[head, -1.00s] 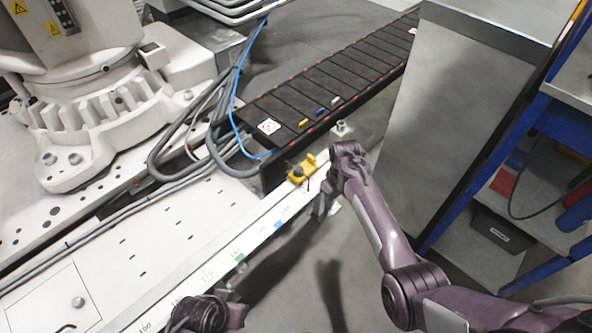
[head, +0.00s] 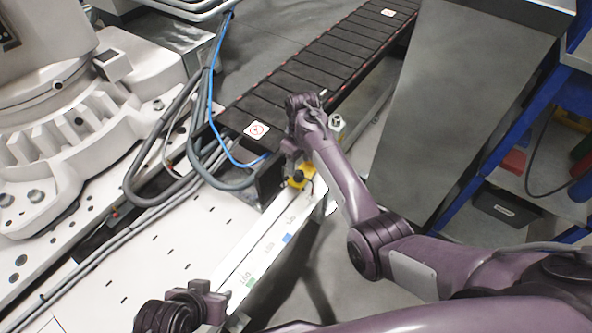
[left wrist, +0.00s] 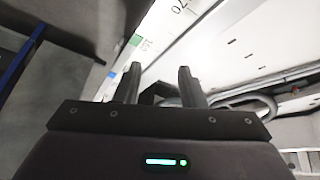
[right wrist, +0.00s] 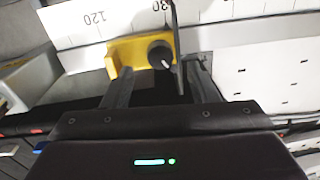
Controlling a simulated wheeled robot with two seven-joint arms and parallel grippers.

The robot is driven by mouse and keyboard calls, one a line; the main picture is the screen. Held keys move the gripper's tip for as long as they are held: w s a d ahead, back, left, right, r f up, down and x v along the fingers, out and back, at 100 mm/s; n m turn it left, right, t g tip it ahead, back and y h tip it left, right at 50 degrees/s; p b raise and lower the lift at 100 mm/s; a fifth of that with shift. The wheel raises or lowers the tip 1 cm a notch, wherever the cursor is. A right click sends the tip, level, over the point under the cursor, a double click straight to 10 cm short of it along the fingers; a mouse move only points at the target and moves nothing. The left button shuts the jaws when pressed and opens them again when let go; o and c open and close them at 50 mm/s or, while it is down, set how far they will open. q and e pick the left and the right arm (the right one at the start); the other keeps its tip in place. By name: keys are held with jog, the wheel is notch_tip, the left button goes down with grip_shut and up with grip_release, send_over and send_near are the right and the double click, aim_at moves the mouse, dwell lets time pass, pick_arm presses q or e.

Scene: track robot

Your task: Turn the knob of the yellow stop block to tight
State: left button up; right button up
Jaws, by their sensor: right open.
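The yellow stop block (head: 308,172) sits on the white scale rail (head: 262,245), near the dark track's end. Its round black knob (right wrist: 160,54) has a white pointer line and faces my right wrist camera; the block (right wrist: 124,50) shows left of it there. Contact cannot be told. In the head view it (head: 291,160) is right by the block. My left gripper (left wrist: 158,75) is open and empty, over the rail's near part.
The black slatted track (head: 325,68) runs back to the right. Grey hoses (head: 180,165) and a blue cable (head: 212,115) loop left of the block. A grey cabinet (head: 470,100) and a blue shelf frame (head: 510,150) stand at the right. Floor between rail and cabinet is open.

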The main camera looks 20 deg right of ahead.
aim_at(298, 173)
notch_tip(298, 173, down, 3)
jog(key=shift+a+f+b, duration=0.1)
jog(key=shift+b, duration=0.3)
pick_arm(q)
jog(key=shift+w+d+r+t+h, duration=0.1)
jog(key=shift+w+d+t+h, duration=0.45)
jog(key=shift+d, duration=0.35)
pick_arm(e)
jog(key=shift+f, duration=0.6)
